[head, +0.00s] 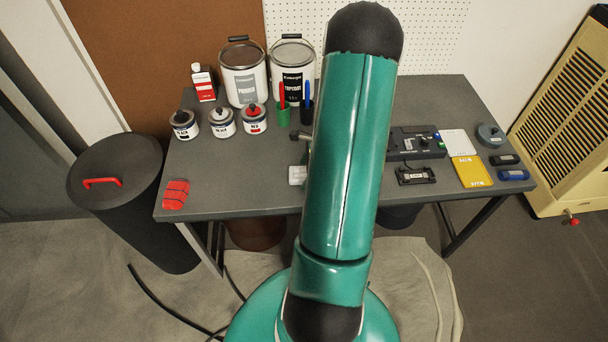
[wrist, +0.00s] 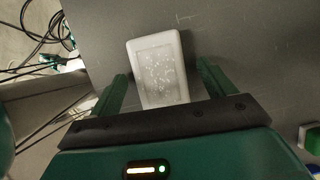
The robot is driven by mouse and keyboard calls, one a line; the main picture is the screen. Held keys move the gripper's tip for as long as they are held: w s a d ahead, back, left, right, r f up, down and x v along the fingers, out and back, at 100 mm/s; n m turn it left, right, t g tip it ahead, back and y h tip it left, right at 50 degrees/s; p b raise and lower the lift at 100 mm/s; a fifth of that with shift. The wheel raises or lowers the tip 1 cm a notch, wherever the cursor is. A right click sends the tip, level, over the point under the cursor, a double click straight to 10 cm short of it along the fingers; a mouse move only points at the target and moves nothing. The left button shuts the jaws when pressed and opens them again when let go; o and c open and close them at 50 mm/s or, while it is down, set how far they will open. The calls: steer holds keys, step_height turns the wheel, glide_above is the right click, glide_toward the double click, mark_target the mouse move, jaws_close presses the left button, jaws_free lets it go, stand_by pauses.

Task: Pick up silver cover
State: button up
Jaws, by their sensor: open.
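The silver cover (wrist: 157,55) is a pale, rounded rectangular piece with a speckled, recessed face. It lies on the grey tabletop (wrist: 225,28), slightly tilted in the wrist view. My gripper (wrist: 162,72) is open, with one green finger to the left of the cover's near part and one to the right. I see gaps on both sides, and the near end of the cover is hidden by my gripper's dark front edge. In the head view a small pale piece (head: 297,175), likely the same cover, shows beside my arm, which hides my gripper.
Paint cans (head: 243,75) and small jars (head: 222,122) stand at the table's back left. A red block (head: 175,194) lies at the front left corner. A black device (head: 415,142) and a yellow tray (head: 470,171) are on the right. Cables (wrist: 38,30) hang beyond the table edge.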

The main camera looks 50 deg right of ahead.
steer(key=shift+f, duration=0.2)
stand_by(0.4)
steer(key=c, duration=1.2)
steer(key=shift+r, duration=0.1)
